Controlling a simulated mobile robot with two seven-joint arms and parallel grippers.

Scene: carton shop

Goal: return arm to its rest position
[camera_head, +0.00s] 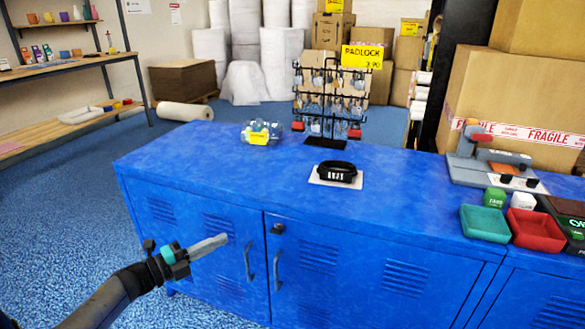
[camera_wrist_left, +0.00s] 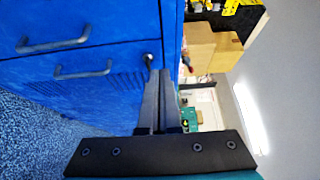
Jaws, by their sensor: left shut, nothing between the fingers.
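My left gripper (camera_head: 208,247) reaches in from the lower left of the head view, in front of the blue cabinet (camera_head: 225,160). Its fingers are together and hold nothing. In the left wrist view the fingers (camera_wrist_left: 160,100) also lie side by side, pointing toward the cabinet front (camera_wrist_left: 110,70). The cabinet door handles (camera_head: 249,262) and a dark round lock knob (camera_head: 278,229) are just right of the fingertips in the head view. I cannot tell whether the gripper touches the cabinet. My right gripper is not in view.
On the cabinet top are a black band on a white card (camera_head: 337,173), a padlock rack (camera_head: 328,105), a clear bin (camera_head: 262,132), a green tray (camera_head: 485,223) and a red tray (camera_head: 536,230). Blue floor (camera_head: 60,200) is open at left, below a wooden shelf (camera_head: 70,127).

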